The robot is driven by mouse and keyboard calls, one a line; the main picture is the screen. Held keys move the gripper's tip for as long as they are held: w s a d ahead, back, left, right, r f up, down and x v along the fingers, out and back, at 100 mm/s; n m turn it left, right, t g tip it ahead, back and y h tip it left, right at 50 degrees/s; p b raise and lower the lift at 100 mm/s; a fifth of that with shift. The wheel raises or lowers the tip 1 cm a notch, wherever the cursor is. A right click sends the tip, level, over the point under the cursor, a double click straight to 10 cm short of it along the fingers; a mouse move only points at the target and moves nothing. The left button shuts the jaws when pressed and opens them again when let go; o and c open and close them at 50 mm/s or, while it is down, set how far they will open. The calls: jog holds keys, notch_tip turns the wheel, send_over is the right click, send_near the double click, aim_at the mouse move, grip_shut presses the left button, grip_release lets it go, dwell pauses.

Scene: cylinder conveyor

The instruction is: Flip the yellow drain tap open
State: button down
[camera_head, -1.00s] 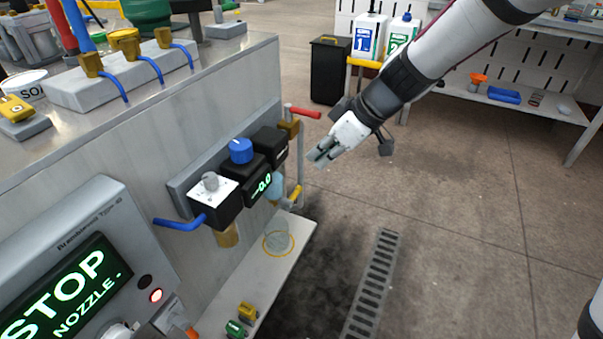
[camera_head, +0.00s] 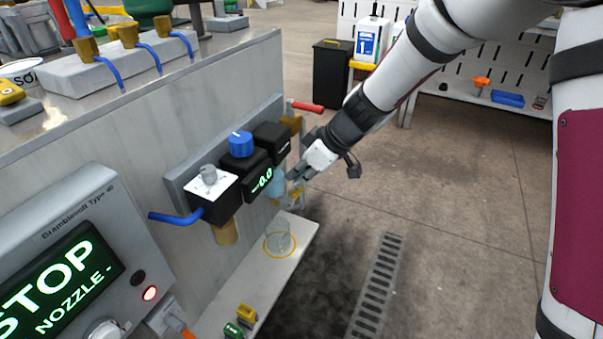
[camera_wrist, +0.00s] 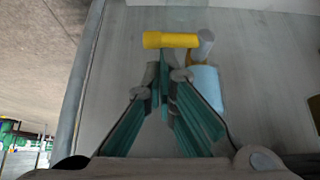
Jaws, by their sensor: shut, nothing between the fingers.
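The yellow drain tap (camera_wrist: 170,40) shows in the wrist view as a short lever. It lies sideways, pointing left from a grey round pivot (camera_wrist: 205,43) beside the pale blue bowl (camera_wrist: 206,88). My gripper (camera_wrist: 163,62) is shut and empty, its green-padded fingers meeting in a point. The tips overlap the lower edge of the lever in the picture; I cannot tell whether they touch it. In the head view my gripper (camera_head: 293,176) is at the right of the pale blue bowl (camera_head: 277,184), and the tap behind and below it is mostly hidden.
A red-handled valve (camera_head: 307,107) juts out above my gripper. Black units with a blue knob (camera_head: 240,144) are mounted to the left. A clear glass (camera_head: 278,238) stands on the white shelf (camera_head: 250,277) below. The floor to the right is open, with a drain grate (camera_head: 376,285).

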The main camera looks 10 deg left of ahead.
jog(key=shift+w+d+f+m+g+y, duration=0.15)
jog(key=shift+w+f+m+g+y, duration=0.25)
jog(key=shift+g, duration=0.6)
notch_tip(320, 180, down, 8)
jog(key=m+g+y, duration=0.5)
jog(key=g+y, duration=0.1)
jog(key=g, duration=0.4)
jog(key=shift+s+g+y+b, duration=0.15)
jog(key=shift+g+y+b, duration=0.15)
jog(key=shift+y+b, duration=0.1)
dwell(0.5)
jog(key=shift+s+f, duration=0.15)
dwell(0.5)
dwell(0.3)
